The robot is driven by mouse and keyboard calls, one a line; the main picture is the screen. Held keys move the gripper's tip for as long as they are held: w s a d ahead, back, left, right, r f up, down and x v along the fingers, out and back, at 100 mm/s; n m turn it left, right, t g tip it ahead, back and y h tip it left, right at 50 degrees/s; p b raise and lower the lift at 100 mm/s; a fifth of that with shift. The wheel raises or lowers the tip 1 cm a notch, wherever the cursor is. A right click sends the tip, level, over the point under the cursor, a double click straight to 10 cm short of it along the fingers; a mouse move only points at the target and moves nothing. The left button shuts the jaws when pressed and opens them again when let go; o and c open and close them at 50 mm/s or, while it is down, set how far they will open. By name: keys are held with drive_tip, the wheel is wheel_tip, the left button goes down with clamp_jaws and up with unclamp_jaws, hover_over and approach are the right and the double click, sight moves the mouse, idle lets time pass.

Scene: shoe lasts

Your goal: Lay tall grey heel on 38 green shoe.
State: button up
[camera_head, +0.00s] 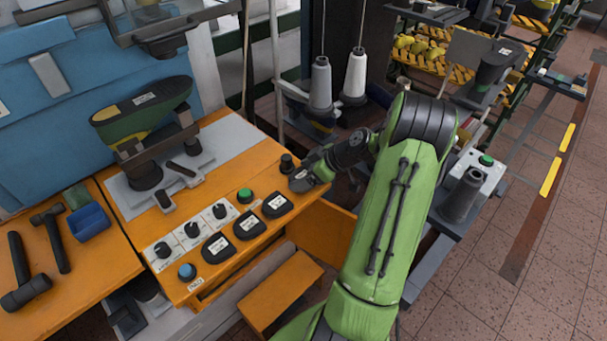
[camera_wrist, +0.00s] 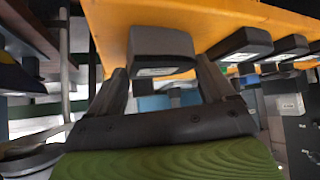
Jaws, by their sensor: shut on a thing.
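The green shoe (camera_head: 142,112) sits in the dark clamp at the back left in the head view. Its dark, labelled sole faces up, and its side is green and yellow. My gripper (camera_head: 306,177) is at the right edge of the orange table. It is shut on a grey heel (camera_wrist: 162,48), which shows between the two fingers in the wrist view, with a white label on its face. The heel (camera_head: 300,184) is partly hidden by the gripper in the head view. I cannot tell whether it touches the table.
Several dark labelled heels (camera_head: 249,224) lie in a row on the orange table (camera_head: 220,280), left of my gripper. Knobs and a green button (camera_head: 245,194) stand behind them. A hammer (camera_head: 50,235) and blue box (camera_head: 88,220) lie at the left. A dark upper machine arm (camera_head: 165,44) overhangs the shoe.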

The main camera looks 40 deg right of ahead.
drive_tip(key=o, duration=0.9)
